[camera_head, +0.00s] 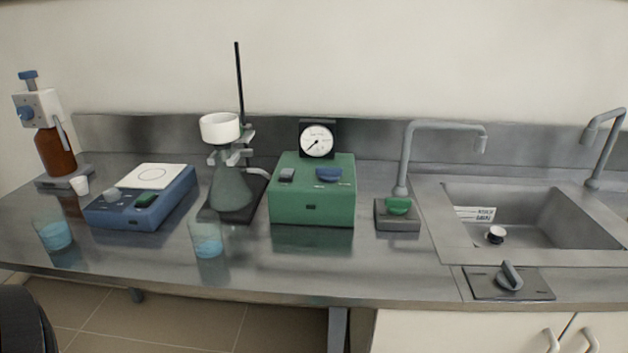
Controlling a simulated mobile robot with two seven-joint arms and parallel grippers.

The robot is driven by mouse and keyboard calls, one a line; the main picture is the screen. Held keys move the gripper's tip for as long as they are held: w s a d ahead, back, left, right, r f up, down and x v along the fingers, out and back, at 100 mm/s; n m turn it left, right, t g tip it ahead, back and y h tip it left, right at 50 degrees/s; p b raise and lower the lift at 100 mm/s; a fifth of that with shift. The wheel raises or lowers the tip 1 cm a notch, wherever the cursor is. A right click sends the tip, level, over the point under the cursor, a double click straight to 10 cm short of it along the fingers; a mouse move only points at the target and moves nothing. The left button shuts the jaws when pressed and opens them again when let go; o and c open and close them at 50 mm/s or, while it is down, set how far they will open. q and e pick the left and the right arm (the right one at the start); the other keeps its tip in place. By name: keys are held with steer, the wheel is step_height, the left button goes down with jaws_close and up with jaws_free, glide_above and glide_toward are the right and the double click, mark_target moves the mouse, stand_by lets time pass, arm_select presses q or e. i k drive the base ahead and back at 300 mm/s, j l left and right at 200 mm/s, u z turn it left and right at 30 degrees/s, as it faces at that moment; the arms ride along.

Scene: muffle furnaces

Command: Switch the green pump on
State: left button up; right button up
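The green pump (312,205) is a box standing on the steel bench in the middle of the view. A round white gauge (317,141) with a dark needle stands at its back. On its top are a grey switch-like part (286,175) at the left and a blue knob (329,174) at the right. A small dark part (311,207) shows on its front face. I cannot tell from this view whether the pump is on or off. Neither of my grippers is in view.
Left of the pump stand a filter flask (232,186) with a white funnel (220,128), a beaker (208,240) and a blue device (143,200). Bench in front of the pump is clear.

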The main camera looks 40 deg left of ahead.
mark_target(287, 173)
steer(key=j+u, duration=0.1)
steer(key=u, duration=1.25)
